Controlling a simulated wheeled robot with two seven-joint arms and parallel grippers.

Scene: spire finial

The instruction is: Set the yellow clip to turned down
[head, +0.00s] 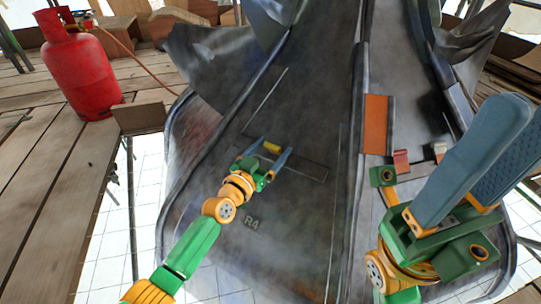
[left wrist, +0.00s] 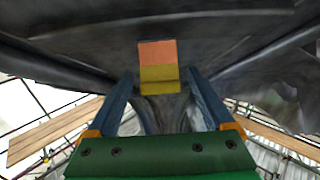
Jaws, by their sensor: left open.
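The yellow clip (head: 272,147) is a small block on the dark sheet-metal surface, in the middle of the head view. In the left wrist view the clip (left wrist: 159,73) shows a yellow lower part with a salmon-orange part above it. My left gripper (head: 273,149) is open, with one blue finger on each side of the clip. In the left wrist view the fingers (left wrist: 160,78) stand apart, with a gap on both sides of the clip. Contact is not visible. My right gripper (head: 500,130) is large in the right foreground, its blue fingers apart and nothing seen between them.
The dark metal sheet (head: 300,230) carries the mark R4 and raised ridges. An orange panel (head: 376,125) and a small red block (head: 401,161) lie to the right of a long ridge. A red gas cylinder (head: 82,75) stands on planks at the upper left.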

